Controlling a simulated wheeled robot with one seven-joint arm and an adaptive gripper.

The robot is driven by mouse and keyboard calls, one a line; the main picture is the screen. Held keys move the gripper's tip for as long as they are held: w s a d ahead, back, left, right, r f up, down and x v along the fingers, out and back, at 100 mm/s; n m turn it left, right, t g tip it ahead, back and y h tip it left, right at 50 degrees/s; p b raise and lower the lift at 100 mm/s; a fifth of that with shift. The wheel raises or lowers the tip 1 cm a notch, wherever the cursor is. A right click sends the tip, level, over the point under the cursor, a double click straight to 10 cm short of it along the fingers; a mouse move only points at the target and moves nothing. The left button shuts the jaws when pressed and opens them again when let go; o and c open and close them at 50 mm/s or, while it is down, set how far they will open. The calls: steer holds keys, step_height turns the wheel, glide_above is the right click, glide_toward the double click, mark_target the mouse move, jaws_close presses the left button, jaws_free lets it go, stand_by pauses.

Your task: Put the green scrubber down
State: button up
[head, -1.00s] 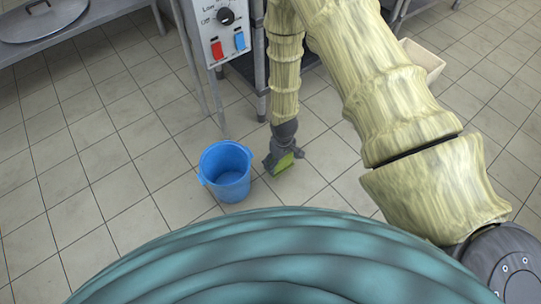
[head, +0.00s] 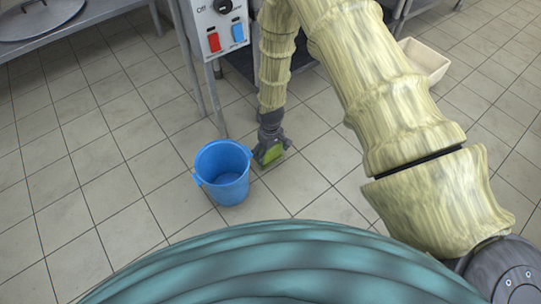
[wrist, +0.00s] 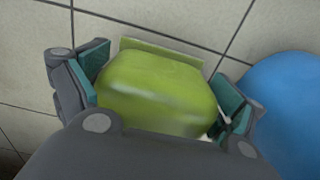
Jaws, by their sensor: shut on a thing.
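The green scrubber (wrist: 158,92) lies between the two fingers of my gripper (wrist: 155,95) in the wrist view. The fingers have teal pads and are shut on its sides. In the head view the scrubber (head: 273,155) shows at the end of my arm, low over the tiled floor. My gripper (head: 270,150) points down there, just right of the blue bucket. I cannot tell whether the scrubber touches the floor.
A blue bucket (head: 222,185) stands on the floor (head: 110,190); its side (wrist: 285,110) is close to the right finger in the wrist view. A cream bin (head: 424,62) stands at the upper right. A metal table with a lid (head: 40,20) and a control panel (head: 219,27) are behind.

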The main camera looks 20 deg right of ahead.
steer(key=shift+f, duration=0.15)
steer(key=o, duration=0.8)
step_height(320, 180, up, 12)
steer(key=p, duration=0.7)
steer(key=s+d+f+m, duration=0.1)
steer(key=s+f+m, duration=0.1)
steer(key=s, duration=1.5)
steer(key=s+d+f+m, duration=0.2)
steer(key=s, duration=1.6)
steer(key=shift+s+f, duration=0.2)
steer(key=shift+s, duration=0.1)
